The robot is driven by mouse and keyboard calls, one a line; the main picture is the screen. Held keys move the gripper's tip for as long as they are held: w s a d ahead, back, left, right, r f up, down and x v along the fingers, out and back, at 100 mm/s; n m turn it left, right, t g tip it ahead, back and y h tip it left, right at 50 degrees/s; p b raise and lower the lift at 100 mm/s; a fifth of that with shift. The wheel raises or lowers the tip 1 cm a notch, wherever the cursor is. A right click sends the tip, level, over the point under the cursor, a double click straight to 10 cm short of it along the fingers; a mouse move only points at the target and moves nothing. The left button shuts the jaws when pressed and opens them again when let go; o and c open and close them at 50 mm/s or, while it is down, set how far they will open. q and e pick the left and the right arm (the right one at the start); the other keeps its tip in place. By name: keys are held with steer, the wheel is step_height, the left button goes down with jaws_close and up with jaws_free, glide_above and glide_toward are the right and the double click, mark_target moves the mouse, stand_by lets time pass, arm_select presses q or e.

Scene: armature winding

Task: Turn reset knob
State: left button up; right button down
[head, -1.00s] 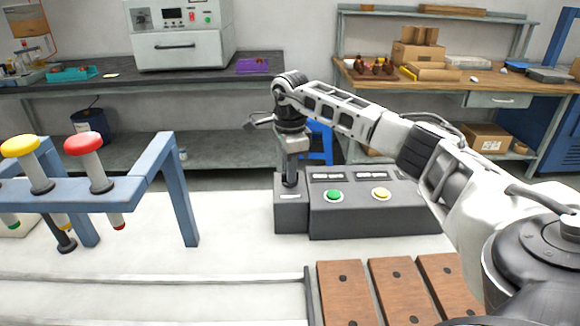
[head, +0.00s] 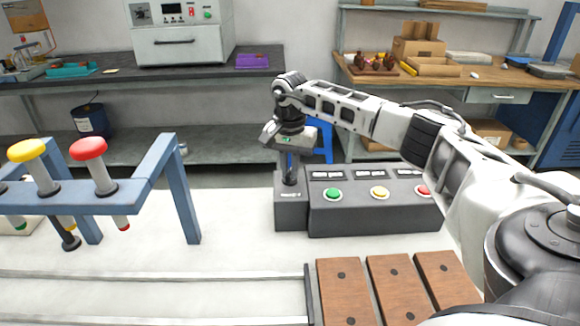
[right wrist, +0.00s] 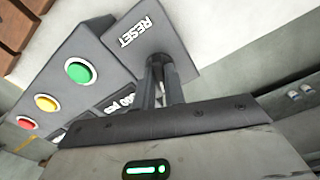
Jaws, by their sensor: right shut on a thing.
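The reset knob stands on a small dark grey box (head: 292,214) at the left end of the button panel. The box also shows in the right wrist view (right wrist: 133,33), with a white RESET label. My right gripper (head: 289,178) points down over this box and is shut on the knob; its fingers (right wrist: 163,82) largely hide the knob in both views. My left gripper does not show.
The button panel (head: 362,216) beside the box has a green button (head: 333,194), a yellow button (head: 379,192) and a red button (head: 424,190). A blue rack (head: 182,195) with coloured-handled tools stands at the left. Brown wooden blocks (head: 345,290) lie in front.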

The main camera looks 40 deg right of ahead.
mark_target(290, 171)
steer(key=shift+n, duration=2.1)
steer(key=c, duration=1.5)
jaws_free()
steer(key=shift+o, duration=0.2)
steer(key=shift+r, duration=0.1)
step_height(290, 171, up, 16)
